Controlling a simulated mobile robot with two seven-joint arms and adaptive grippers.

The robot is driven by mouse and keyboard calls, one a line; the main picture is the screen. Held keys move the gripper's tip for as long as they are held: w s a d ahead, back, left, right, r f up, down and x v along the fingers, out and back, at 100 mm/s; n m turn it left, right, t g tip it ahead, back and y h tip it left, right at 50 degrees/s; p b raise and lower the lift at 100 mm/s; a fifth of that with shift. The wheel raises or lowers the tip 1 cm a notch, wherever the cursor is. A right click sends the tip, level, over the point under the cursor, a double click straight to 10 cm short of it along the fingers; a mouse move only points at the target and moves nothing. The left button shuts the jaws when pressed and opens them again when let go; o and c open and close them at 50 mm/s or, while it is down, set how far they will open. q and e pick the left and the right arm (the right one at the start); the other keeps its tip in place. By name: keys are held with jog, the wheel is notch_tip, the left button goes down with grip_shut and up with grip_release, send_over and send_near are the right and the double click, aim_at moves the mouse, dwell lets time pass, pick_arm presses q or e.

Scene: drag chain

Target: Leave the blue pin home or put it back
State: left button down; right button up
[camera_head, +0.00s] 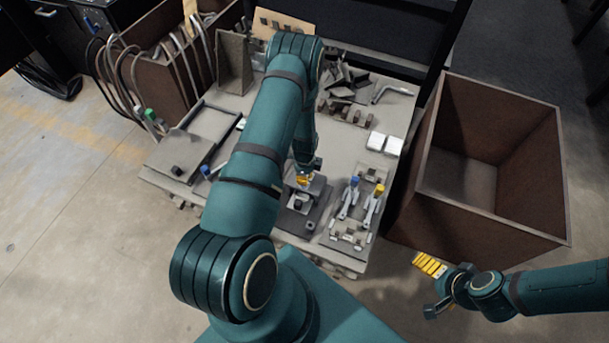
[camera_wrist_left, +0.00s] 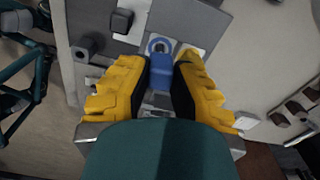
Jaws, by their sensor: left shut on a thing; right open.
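In the left wrist view a blue pin (camera_wrist_left: 161,72) lies between the yellow fingers of my left gripper (camera_wrist_left: 163,62), which is shut on it. A blue ring (camera_wrist_left: 159,46) shows at its far end, against a grey plate. I cannot tell how far the pin sits in anything. In the head view my left gripper (camera_head: 303,180) is low over a small dark fixture (camera_head: 300,205), and my arm hides much around it. My right gripper (camera_head: 436,288) is open and empty, off the table's front right corner.
Two toggle clamps with blue (camera_head: 354,181) and yellow (camera_head: 379,189) handle tips stand right of the fixture. White blocks (camera_head: 385,142) and metal parts lie behind. A large brown bin (camera_head: 425,165) stands right of the table (camera_head: 265,228); cables hang over another bin (camera_head: 152,72) at back left.

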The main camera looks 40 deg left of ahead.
pick_arm(q)
jog(key=shift+r+p, duration=1.1)
jog(key=shift+r, duration=0.8)
jog(key=shift+s+f, duration=0.1)
